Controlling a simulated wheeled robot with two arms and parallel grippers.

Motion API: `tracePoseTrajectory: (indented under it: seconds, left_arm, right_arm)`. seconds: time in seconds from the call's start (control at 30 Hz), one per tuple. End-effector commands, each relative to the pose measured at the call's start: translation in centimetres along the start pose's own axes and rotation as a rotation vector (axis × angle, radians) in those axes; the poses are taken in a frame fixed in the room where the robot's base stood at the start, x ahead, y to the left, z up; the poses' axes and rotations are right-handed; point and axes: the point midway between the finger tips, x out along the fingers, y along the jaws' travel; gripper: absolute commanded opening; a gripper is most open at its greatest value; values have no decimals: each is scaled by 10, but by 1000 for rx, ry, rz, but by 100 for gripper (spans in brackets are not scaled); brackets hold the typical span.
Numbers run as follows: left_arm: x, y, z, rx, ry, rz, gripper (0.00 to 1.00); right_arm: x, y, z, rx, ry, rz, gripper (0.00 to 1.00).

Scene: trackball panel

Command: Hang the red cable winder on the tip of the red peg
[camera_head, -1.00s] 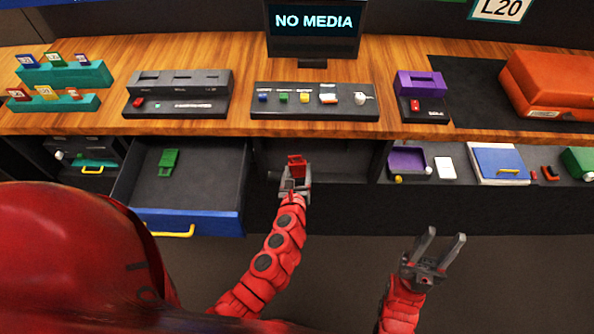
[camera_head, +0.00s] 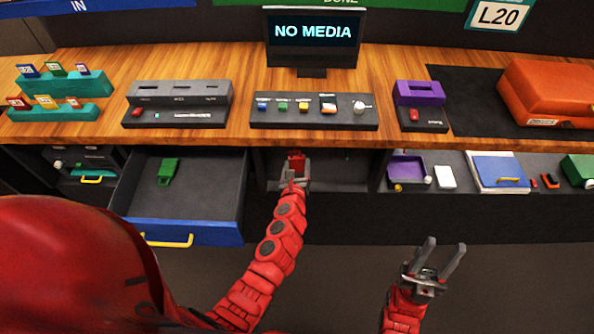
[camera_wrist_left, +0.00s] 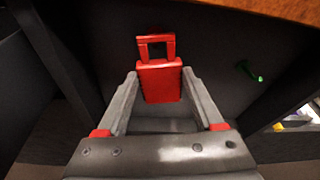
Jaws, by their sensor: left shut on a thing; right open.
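My left gripper (camera_head: 295,176) is shut on the red cable winder (camera_head: 296,163), at the mouth of the open compartment under the desk. In the left wrist view the red cable winder (camera_wrist_left: 160,80) sits between the fingers of my left gripper (camera_wrist_left: 160,95), its open square loop pointing away from me. A red peg is not visible in either view; the winder may hide it. A green peg (camera_wrist_left: 249,72) sticks out from the compartment's back wall, right of the winder. My right gripper (camera_head: 438,265) is open and empty in front of the desk.
An open drawer (camera_head: 190,232) with a green winder (camera_head: 168,171) in it stands left of my left arm. The desk edge (camera_head: 330,140) is above the compartment. A shelf at right holds a purple tray (camera_head: 407,166) and a blue folder (camera_head: 497,168).

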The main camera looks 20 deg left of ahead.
Motion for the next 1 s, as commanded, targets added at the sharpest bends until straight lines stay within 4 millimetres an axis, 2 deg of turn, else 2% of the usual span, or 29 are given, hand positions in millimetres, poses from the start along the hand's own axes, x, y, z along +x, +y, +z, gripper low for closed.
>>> tracePoseTrajectory:
  seconds: [0.5, 1.0]
  left_arm:
    - [30, 1, 0, 0, 0, -3, 14]
    - [35, 2, -1, -1, 0, -2, 14]
  right_arm:
    - [-10, 0, 2, 0, 0, 0, 45]
    - [-11, 0, 2, 0, 0, 0, 45]
